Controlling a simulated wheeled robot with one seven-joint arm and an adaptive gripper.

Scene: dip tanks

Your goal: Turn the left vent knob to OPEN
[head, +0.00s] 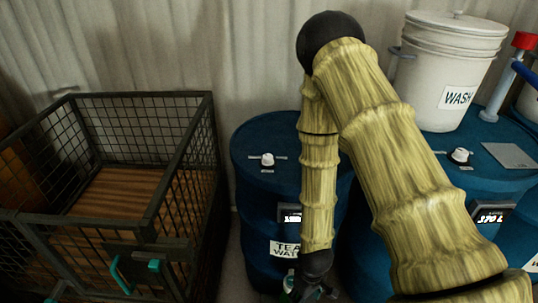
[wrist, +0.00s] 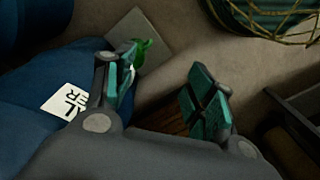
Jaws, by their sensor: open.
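The left vent knob (head: 267,159) is a small white knob on the lid of the left blue drum (head: 240,140). Dark marks and small labels lie around it; I cannot read them or tell its setting. A second white knob (head: 460,155) sits on the right blue drum (head: 485,185). My gripper (head: 312,292) hangs low in front of the left drum, below its lid and apart from the knob. In the wrist view my gripper (wrist: 165,88) shows two green-padded fingers spread with nothing held between them. Neither knob shows in that view.
A wire cage (head: 185,165) with a wooden floor stands at the left. A white WASH bucket (head: 450,70) and a grey plate (head: 510,155) rest on the right drum. A green item (wrist: 143,52) and a yellow-netted round thing (wrist: 270,15) show in the wrist view.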

